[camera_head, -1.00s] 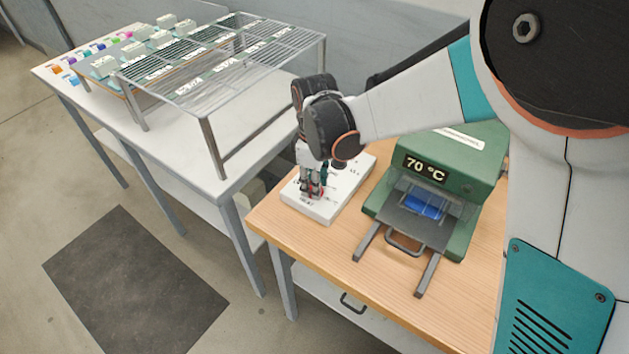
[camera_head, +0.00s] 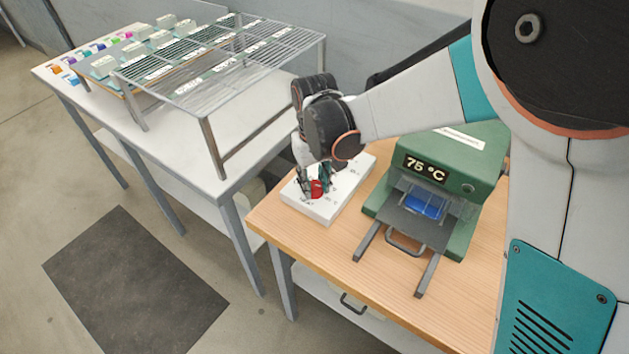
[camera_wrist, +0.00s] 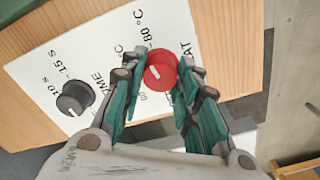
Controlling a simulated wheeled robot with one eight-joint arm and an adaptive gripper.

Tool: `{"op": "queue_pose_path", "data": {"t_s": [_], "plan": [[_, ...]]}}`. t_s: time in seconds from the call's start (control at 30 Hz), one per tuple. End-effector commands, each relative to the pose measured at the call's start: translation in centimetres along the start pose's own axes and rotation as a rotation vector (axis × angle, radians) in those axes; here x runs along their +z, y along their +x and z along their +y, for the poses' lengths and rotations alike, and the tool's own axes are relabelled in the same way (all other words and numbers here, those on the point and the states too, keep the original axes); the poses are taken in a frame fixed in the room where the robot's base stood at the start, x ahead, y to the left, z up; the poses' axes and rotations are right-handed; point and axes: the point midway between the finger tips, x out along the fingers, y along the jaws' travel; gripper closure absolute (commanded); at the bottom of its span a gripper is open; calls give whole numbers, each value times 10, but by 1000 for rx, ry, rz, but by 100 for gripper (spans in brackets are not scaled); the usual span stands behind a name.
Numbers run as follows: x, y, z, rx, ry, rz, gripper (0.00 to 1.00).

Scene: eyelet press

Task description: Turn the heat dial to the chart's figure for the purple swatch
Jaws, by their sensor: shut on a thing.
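The red heat dial (camera_wrist: 161,70) sits on the white control box (camera_head: 343,196), at the end marked "HEAT" in the wrist view. My gripper (camera_wrist: 160,82) is shut on this dial, one teal finger on each side. The dial also shows as a red patch between the fingers in the head view (camera_head: 316,188). A white pointer line is on the dial, and "80 °C" is printed beside it. The green press (camera_head: 485,175) has a display (camera_head: 426,169) reading 75 °C. Small coloured swatches (camera_head: 97,47) lie on the far white table. I cannot read a chart.
A black dial (camera_wrist: 75,98) marked "TIME" is on the same box. A blue piece (camera_head: 422,205) lies in the press. A wire rack (camera_head: 215,132) stands on the white table (camera_head: 185,150). The front of the wooden bench (camera_head: 310,245) is clear.

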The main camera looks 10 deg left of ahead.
Motion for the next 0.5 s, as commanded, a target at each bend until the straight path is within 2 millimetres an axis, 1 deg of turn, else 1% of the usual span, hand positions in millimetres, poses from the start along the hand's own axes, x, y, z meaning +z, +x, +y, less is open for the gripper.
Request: {"op": "queue_pose_path", "data": {"t_s": [0.2, 0.5], "plan": [[0, 0, 0, 0, 128, 0, 94], [0, 0, 0, 0, 217, 0, 94]]}}
